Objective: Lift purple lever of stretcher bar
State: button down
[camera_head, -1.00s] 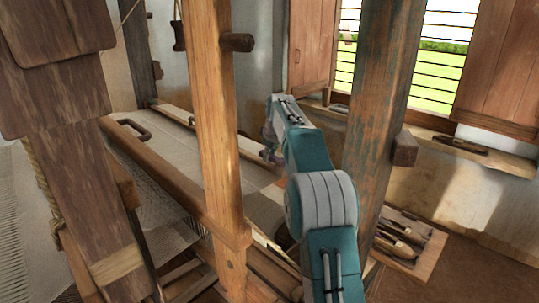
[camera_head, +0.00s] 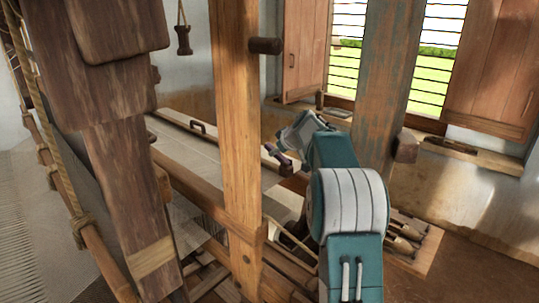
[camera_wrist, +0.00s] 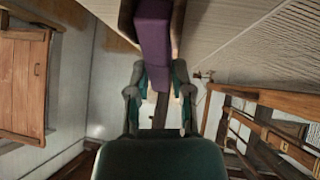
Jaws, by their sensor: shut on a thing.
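The purple lever (camera_wrist: 153,38) runs down from the top edge in the wrist view, between two strips of brown wood (camera_wrist: 178,20) that appear to belong to the stretcher bar. My gripper (camera_wrist: 158,92) is shut on the lever's lower end, with one finger on each side. In the head view my gripper (camera_head: 276,153) is small, beside the right edge of the front wooden post, above the pale woven cloth (camera_head: 215,160). The lever's tilt and the rest of the stretcher bar are hard to make out there.
The upright loom post (camera_head: 238,120) stands close left of my arm, with a peg near its top. A weathered post (camera_head: 378,90) stands behind my arm. A tray of shuttles (camera_head: 410,240) lies at lower right. Dark loom timber fills the left.

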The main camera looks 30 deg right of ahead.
aim_at(284, 159)
jog(key=shift+s+d+t, duration=0.15)
jog(key=shift+d+t, duration=0.45)
jog(key=shift+s+y, duration=0.15)
jog(key=shift+y, duration=0.15)
jog(key=shift+s+a+r+t, duration=0.25)
jog(key=shift+a+t, duration=0.1)
jog(key=shift+t, duration=0.35)
jog(key=shift+s+a+r+m+t+y, duration=0.2)
jog(key=shift+m+t+y, duration=0.1)
jog(key=shift+t, duration=0.3)
jog(key=shift+s+d+t, duration=0.3)
jog(key=shift+d+t, duration=0.3)
jog(key=shift+t, duration=0.4)
jog(key=shift+s+a+t, duration=0.1)
jog(key=shift+s+t, duration=0.1)
jog(key=shift+t, duration=0.2)
jog(key=shift+s, duration=0.1)
